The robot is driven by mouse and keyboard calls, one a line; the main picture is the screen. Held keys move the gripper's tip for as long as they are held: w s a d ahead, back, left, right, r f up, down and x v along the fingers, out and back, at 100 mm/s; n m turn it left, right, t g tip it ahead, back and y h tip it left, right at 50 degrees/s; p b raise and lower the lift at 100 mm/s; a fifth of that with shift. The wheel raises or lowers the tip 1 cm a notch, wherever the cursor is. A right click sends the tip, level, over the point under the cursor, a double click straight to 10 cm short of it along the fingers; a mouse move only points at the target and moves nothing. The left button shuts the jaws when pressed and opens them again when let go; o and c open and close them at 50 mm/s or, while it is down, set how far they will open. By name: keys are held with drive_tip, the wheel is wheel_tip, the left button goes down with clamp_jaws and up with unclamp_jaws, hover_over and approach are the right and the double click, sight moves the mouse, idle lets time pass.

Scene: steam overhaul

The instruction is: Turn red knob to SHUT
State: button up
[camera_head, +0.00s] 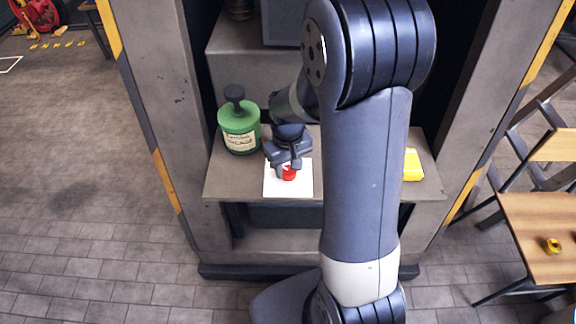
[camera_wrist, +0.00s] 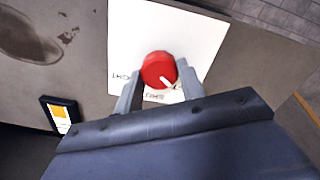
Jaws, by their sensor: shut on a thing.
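The red knob (camera_head: 289,173) sits on a white plate (camera_head: 302,188) on the grey shelf of the machine. In the wrist view the knob (camera_wrist: 158,69) is round, with a white pointer mark at its lower right edge. In the head view my gripper (camera_head: 287,166) is above the plate and hides part of the knob.
A green canister (camera_head: 239,128) with a dark top stands left of the plate on the shelf (camera_head: 235,184). A yellow object (camera_head: 412,165) lies on the right of the shelf. Grey pillars (camera_head: 165,110) flank the shelf. A wooden table (camera_head: 545,225) with a yellow ring stands at right.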

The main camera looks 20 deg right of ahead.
sight(289, 170)
drive_tip(key=m, duration=1)
drive_tip(key=shift+d+m+b, duration=0.1)
drive_tip(key=shift+m+b, duration=0.25)
drive_tip(key=shift+m, duration=0.05)
idle(0.4)
drive_tip(key=o, duration=1)
drive_tip(key=shift+r, duration=0.15)
wheel_tip(289, 170, up, 10)
drive_tip(key=shift+r+p, duration=0.25)
drive_tip(key=shift+p, duration=0.05)
